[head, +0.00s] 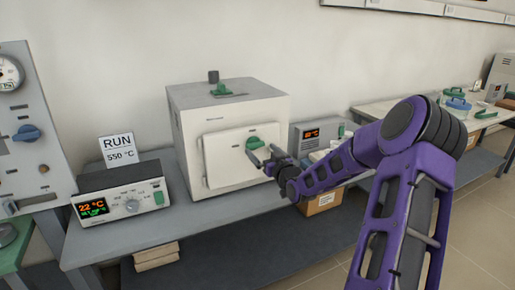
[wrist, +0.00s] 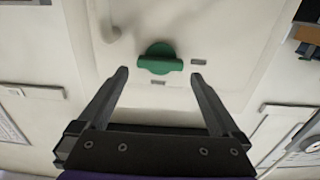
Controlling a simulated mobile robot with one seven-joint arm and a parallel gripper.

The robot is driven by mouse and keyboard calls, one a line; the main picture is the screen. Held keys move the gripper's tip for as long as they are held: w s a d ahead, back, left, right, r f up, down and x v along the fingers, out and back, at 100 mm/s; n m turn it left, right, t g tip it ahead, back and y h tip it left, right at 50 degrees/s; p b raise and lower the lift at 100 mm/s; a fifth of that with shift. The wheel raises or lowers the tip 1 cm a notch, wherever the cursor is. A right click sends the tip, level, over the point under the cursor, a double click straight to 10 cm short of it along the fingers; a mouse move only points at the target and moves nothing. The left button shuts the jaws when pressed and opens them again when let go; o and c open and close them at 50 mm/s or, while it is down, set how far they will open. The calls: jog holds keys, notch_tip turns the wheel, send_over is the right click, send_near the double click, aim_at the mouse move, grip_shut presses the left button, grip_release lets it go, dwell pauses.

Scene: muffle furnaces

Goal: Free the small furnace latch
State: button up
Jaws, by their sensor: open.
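The small white furnace (head: 190,150) stands on the grey bench with its door (head: 222,170) facing me. Its green latch (head: 255,143) is on the upper right part of the door. In the wrist view the latch (wrist: 160,64) is a round green base with a bar lying across it. My gripper (head: 264,157) is open and empty, in front of the door by the latch. In the wrist view the fingertips (wrist: 159,74) are spread to either side of the latch and appear apart from it. Whether the latch is engaged cannot be seen.
A controller (head: 122,196) with dials and a RUN 550 °C sign (head: 118,149) stands left of the furnace. A second display unit (head: 312,135) is to its right. A green piece (head: 222,89) sits on the furnace top.

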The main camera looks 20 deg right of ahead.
aim_at(257, 145)
jog(key=shift+w, duration=2)
jog(key=c, duration=1.1)
jog(key=shift+c, duration=0.2)
